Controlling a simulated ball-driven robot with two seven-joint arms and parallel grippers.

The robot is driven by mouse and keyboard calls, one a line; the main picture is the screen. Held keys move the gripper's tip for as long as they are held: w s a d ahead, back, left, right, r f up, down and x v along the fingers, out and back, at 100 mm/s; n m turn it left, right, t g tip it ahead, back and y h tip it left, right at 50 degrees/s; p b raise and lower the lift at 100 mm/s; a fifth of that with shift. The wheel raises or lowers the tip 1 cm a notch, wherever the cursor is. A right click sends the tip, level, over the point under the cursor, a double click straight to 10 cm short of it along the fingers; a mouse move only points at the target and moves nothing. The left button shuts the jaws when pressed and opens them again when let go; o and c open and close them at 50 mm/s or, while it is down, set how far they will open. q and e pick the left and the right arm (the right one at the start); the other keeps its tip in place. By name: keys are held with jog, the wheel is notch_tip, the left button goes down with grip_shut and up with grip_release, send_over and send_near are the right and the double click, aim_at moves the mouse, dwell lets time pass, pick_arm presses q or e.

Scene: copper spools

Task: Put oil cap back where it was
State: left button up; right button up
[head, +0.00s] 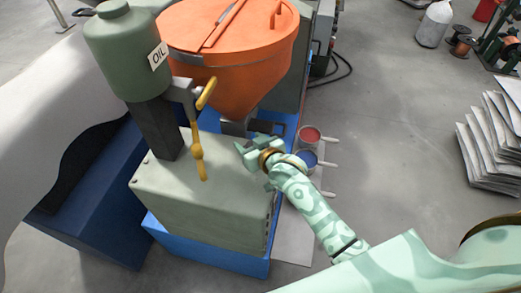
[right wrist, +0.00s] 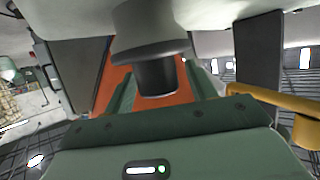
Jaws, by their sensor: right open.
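The green oil tank (head: 128,50), labelled OIL, stands on a dark post above the grey-green machine box (head: 205,195). A rounded knob (head: 112,8) sits on its top; I cannot tell whether this is the oil cap. My right gripper (head: 248,152) is open beside the box's far right corner, below the orange hopper. In the right wrist view, a grey flanged piece (right wrist: 150,45) with a dark, narrower end shows in front of or between the open fingers (right wrist: 165,88); I cannot tell which, nor whether it is the cap. My left gripper is out of view.
The orange hopper (head: 235,65) rises behind the box. A yellow lever (head: 198,140) sticks out by the tank. Stacked sheets (head: 490,140) are at far right; floor between is clear.

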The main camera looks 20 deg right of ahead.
jog(key=p+v, duration=0.2)
jog(key=v, duration=0.9)
jog(key=shift+s, duration=0.25)
jog(key=shift+d, duration=0.1)
jog(key=s+d+r+n+g+h, duration=0.3)
jog(key=s+d+n+g+h, duration=0.3)
jog(key=s+d, duration=0.8)
jog(key=s+a+f+m+g+y+b, duration=0.1)
jog(key=s+a+f+g, duration=0.15)
jog(key=f, duration=1.15)
jog(key=s+a+f+g+y+b, duration=0.1)
jog(key=s+a+f+b, duration=0.2)
jog(key=f, duration=1)
jog(key=s+a+f+m+g+y+b, duration=0.1)
jog(key=s+f+m+g, duration=0.2)
jog(key=s+f, duration=1.6)
jog(key=shift+s+f+b, duration=0.2)
jog(key=shift+f+b, duration=0.1)
jog(key=shift+f, duration=0.45)
